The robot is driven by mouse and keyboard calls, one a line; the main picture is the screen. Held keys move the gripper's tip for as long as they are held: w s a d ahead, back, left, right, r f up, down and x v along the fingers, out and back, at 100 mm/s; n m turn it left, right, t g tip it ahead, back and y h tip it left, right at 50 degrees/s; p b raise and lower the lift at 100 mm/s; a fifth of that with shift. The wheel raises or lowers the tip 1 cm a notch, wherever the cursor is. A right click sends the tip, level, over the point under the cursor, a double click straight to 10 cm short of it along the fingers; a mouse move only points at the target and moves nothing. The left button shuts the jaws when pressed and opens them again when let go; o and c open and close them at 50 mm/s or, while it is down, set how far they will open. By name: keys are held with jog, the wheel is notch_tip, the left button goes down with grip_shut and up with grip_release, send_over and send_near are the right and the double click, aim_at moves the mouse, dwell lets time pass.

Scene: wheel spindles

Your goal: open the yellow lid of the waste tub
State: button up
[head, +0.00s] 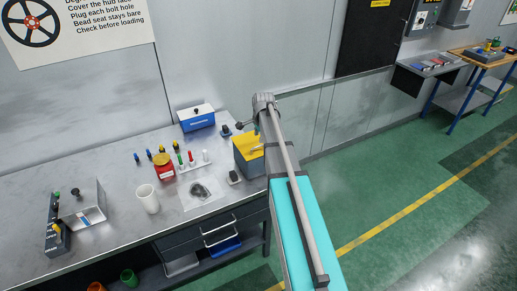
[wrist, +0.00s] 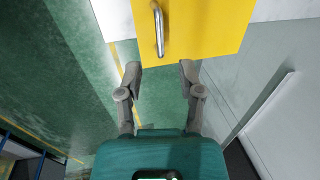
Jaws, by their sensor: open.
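The waste tub (head: 250,168) is a dark grey box at the right end of the workbench in the head view. Its yellow lid (head: 243,143) lies over the top and looks shut; part of it is hidden by my arm. In the wrist view the yellow lid (wrist: 205,28) fills the top middle, with a metal bar handle (wrist: 159,30) on it. My gripper (wrist: 160,68) is open and empty. Its two fingertips are spread either side of the handle's line, close to the lid's edge, with the handle ahead of them. I cannot tell the height gap.
Left of the tub on the workbench (head: 110,228) are a blue-and-white box (head: 196,117), a red jar (head: 163,168), a white cup (head: 148,199) and several small bottles. A small dark object (head: 234,177) lies near the tub. Green floor (head: 400,190) right of the bench is clear.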

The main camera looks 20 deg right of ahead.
aim_at(258, 144)
jog(key=shift+w+f+b, duration=0.2)
jog(key=shift+f+b, duration=0.65)
jog(key=shift+f, duration=0.1)
jog(key=shift+w+f+b, duration=0.15)
jog(key=shift+f+b, duration=0.7)
jog(key=shift+f, duration=0.1)
jog(key=shift+w+f+b, duration=0.2)
jog(key=shift+f+b, duration=0.65)
jog(key=shift+f, duration=0.1)
